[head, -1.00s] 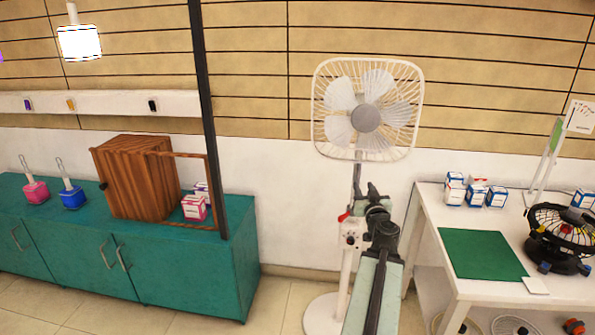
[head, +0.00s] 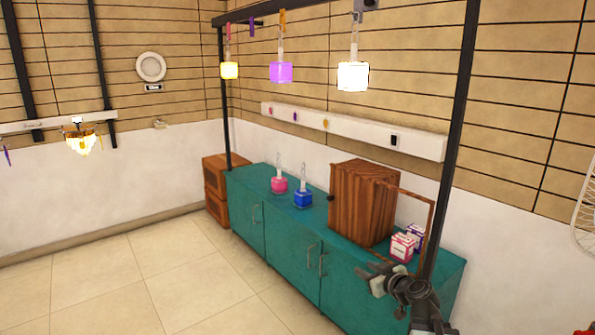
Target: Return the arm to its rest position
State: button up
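My gripper (head: 375,282) shows at the lower right of the head view, at the end of my dark arm (head: 420,303). It appears in front of the right part of the teal cabinet (head: 288,275). I see nothing held in it, but its fingers are small and dark, and I cannot tell whether they are open or shut.
On the cabinet stand a pink bottle (head: 279,185), a blue bottle (head: 303,199), a wooden box (head: 362,203) with an open framed door, and small cartons (head: 403,247). Lamps hang from a black frame (head: 455,150). The tiled floor (head: 150,280) at left is clear.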

jog(key=s+a+f+n+g, duration=0.1)
jog(key=s+a+f+g, duration=0.4)
jog(key=a, duration=0.3)
jog(key=s+a+f+g, duration=0.3)
jog(key=s+a+f, duration=0.2)
jog(key=a+f, duration=0.25)
jog(key=s+d+f+m+g+h, duration=0.3)
jog(key=s+d+m+g+h, duration=0.2)
jog(key=s+d+m, duration=0.3)
notch_tip(320, 180, up, 16)
jog(key=s+n+p, duration=0.1)
jog(key=p, duration=1.5)
jog(key=shift+a, duration=0.2)
